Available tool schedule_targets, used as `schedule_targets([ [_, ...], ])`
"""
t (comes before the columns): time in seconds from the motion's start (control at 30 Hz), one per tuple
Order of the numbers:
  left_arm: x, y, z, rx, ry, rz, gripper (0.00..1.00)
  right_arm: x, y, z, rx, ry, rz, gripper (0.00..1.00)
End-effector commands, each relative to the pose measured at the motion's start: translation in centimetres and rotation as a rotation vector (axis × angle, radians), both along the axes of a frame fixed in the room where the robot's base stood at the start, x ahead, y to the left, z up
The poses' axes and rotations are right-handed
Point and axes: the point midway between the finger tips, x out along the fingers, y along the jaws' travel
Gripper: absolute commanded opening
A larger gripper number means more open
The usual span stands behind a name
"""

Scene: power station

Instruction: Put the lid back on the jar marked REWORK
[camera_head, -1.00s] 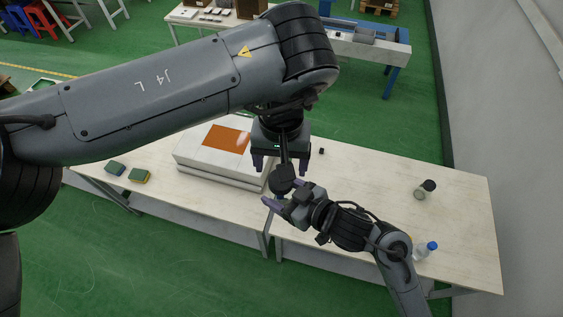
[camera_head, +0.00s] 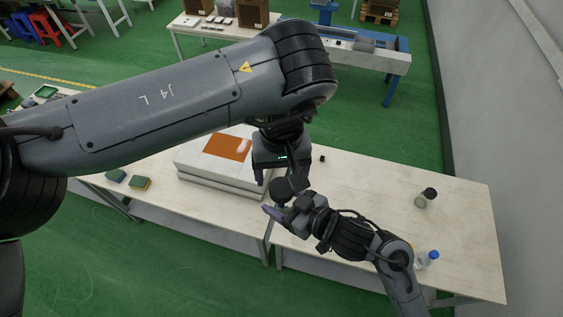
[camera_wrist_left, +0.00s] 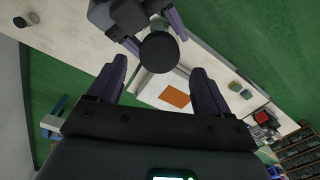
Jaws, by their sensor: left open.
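A dark round lid-like piece (camera_head: 281,188) is between the fingers of my right gripper (camera_head: 286,204), above the table's front edge. In the left wrist view this dark disc (camera_wrist_left: 160,53) faces the camera. A small clear jar with a dark top (camera_head: 426,196) stands on the right of the table. I cannot read any REWORK marking.
The pale table (camera_head: 385,185) has free room at the right. A white box with an orange patch (camera_head: 228,147) is left of my grippers. A small black block (camera_head: 322,158), a blue-capped bottle (camera_head: 428,259) and two sponges (camera_head: 140,183) also lie about.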

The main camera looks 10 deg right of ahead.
Motion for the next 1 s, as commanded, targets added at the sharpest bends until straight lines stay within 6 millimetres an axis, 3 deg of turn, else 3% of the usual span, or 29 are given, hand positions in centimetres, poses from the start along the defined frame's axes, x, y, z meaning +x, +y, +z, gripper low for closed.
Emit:
schedule_targets([
  [0.33,0.0,0.0,-4.0,-0.001,0.002,-0.001,0.79,0.0,0.0,0.1,0.001,-0.002,0.000,0.00],
  [0.77,0.0,0.0,-4.7,0.000,-0.001,-0.001,0.79,0.0,0.0,0.1,0.001,-0.002,0.000,0.00],
  [0.83,0.0,0.0,-4.7,0.000,-0.001,-0.001,0.73,0.0,0.0,0.1,0.001,-0.002,0.000,0.00],
  [1.0,0.0,0.0,-4.7,0.000,-0.001,-0.001,0.47,0.0,0.0,0.1,0.001,-0.002,0.000,0.00],
])
